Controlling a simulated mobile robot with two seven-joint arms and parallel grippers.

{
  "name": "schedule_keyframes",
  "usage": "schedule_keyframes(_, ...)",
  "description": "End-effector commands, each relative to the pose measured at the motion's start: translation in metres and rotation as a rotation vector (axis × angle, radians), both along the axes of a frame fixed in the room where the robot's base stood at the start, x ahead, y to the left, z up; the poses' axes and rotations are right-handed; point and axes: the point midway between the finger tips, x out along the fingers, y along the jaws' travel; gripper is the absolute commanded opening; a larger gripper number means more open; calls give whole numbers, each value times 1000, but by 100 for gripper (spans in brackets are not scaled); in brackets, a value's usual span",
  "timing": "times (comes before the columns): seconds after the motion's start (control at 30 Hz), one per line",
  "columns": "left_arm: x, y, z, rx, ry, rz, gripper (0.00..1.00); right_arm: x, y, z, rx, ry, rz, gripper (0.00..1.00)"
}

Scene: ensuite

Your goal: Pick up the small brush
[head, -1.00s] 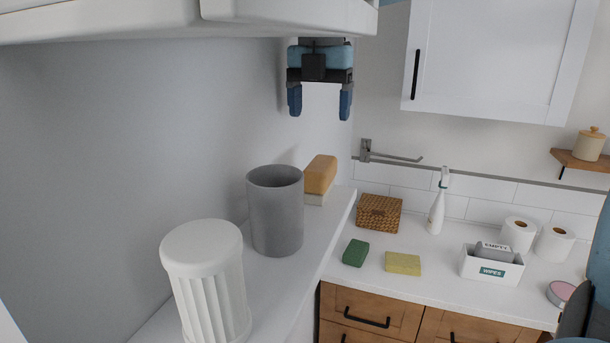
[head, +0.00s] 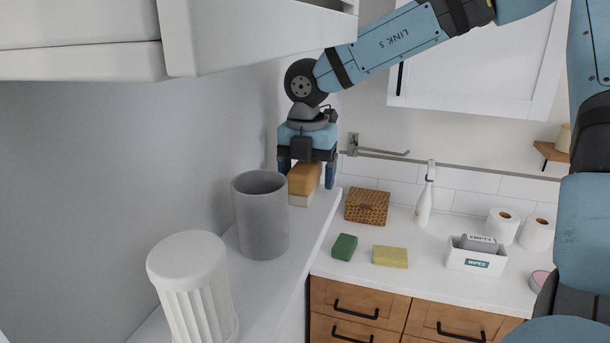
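The small brush (head: 299,187), a block with a tan wooden top and pale lower part, stands on the white ledge (head: 268,276) against the grey wall. My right gripper (head: 308,174) points down over it, its arm coming in from the right. Its two blue fingers are apart, one showing on each side of the brush. A gap shows between the brush and the right-hand finger. The left-hand finger is partly hidden, so I cannot tell whether it touches. The brush still rests on the ledge. My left gripper is not in view.
A grey cup (head: 262,222) stands close in front of the brush, and a white fluted container (head: 195,290) nearer still. A white cabinet (head: 255,35) overhangs above. The lower counter at right holds a wicker basket (head: 367,207), sponges and a spray bottle (head: 424,198).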

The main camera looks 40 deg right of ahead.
Motion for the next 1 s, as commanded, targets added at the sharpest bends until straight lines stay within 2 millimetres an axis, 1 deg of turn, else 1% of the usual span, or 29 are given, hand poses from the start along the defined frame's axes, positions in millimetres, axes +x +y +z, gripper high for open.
schedule_keyframes(0.1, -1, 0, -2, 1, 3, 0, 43, 0, 0, 0, 0, 0, 0, 77)
schedule_keyframes(0.13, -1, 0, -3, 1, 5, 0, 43, 0, 0, 0, 0, 0, 0, 74)
schedule_keyframes(0.17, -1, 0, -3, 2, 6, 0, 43, 0, 0, 0, 0, 0, 0, 67)
schedule_keyframes(0.2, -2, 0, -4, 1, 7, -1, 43, 0, 0, 0, 0, 0, 0, 58)
schedule_keyframes(0.27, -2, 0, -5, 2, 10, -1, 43, 0, 0, 0, 0, 0, 0, 44)
schedule_keyframes(0.3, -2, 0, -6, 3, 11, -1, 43, 0, 0, 0, 0, 0, 0, 35)
schedule_keyframes(0.37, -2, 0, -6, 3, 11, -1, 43, 0, 0, 0, 0, 0, 0, 22)
schedule_keyframes(0.63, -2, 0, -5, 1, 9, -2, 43, 0, 0, 1, 0, 0, 0, 22)
schedule_keyframes(0.77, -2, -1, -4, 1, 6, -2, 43, 0, 0, 6, 0, 0, -1, 22)
schedule_keyframes(0.87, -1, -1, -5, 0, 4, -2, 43, 1, 0, 15, 0, -4, -1, 22)
schedule_keyframes(0.97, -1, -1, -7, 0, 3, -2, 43, 1, 0, 30, 0, -4, -1, 22)
schedule_keyframes(1.0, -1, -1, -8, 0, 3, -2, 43, 1, 0, 38, -2, -5, -1, 22)
